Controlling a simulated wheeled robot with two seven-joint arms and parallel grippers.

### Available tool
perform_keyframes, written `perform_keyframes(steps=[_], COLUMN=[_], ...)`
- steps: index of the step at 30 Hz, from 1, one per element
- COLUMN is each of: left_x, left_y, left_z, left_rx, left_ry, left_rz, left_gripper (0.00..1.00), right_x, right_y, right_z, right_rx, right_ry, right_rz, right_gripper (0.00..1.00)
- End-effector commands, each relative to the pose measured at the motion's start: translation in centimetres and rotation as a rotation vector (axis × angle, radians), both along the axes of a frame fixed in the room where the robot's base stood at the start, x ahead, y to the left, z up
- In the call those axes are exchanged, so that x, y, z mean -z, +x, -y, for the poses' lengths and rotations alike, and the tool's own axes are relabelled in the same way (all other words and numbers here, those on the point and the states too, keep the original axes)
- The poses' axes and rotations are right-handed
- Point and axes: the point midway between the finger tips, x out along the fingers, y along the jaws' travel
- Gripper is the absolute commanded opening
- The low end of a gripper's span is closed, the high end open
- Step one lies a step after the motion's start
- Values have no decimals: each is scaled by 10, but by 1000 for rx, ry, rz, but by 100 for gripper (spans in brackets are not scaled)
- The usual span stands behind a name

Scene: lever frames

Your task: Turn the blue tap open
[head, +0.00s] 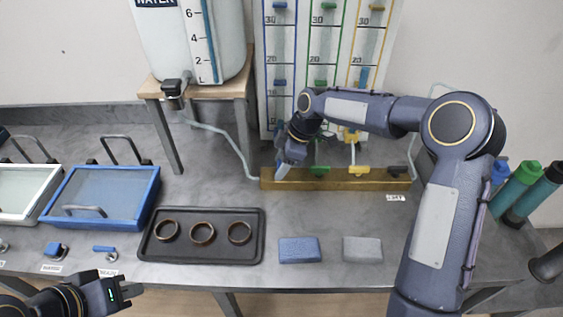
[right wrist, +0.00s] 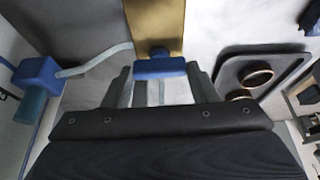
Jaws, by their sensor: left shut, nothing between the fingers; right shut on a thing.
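A brass bar (head: 345,180) lies at the back of the bench with a row of tap handles on it. The blue tap handle (right wrist: 160,68) sits at the bar's left end and lies across the bar in the right wrist view. My right gripper (right wrist: 160,78) is shut on this handle, one finger on each side. In the head view, my right gripper (head: 285,162) hides most of the blue tap. My left gripper (head: 122,291) is shut and empty, low at the front left, away from the taps.
Green (head: 320,170), yellow (head: 360,170) and black (head: 396,169) handles sit farther along the bar. A water tank (head: 232,50) stands on a wooden stand behind it. A dark tray (head: 155,248) with rings and two blocks (head: 299,250) (head: 362,250) lie in front.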

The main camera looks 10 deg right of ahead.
Motion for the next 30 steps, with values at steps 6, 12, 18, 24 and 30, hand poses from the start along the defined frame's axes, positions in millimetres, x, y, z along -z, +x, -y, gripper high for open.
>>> perform_keyframes(steps=[6, 12, 18, 24, 30], left_x=[0, 0, 0, 4, 8], left_y=[0, 0, 0, 0, 0], left_z=[0, 0, 0, 0, 0], left_rx=[0, 0, 0, 0, 0], left_ry=[0, 0, 0, 0, 0], left_rz=[0, 0, 0, 0, 0], left_gripper=[0, 0, 0, 0, 0], right_x=[-1, 0, -1, -18, -50], right_y=[0, 0, 0, 0, -3], right_z=[1, 0, 0, 8, 21], right_rx=[-2, 0, -1, 2, 2], right_ry=[-2, -1, -1, -1, -1], right_rz=[4, 2, 1, 5, 5], right_gripper=[57, 75, 75, 75, 75])
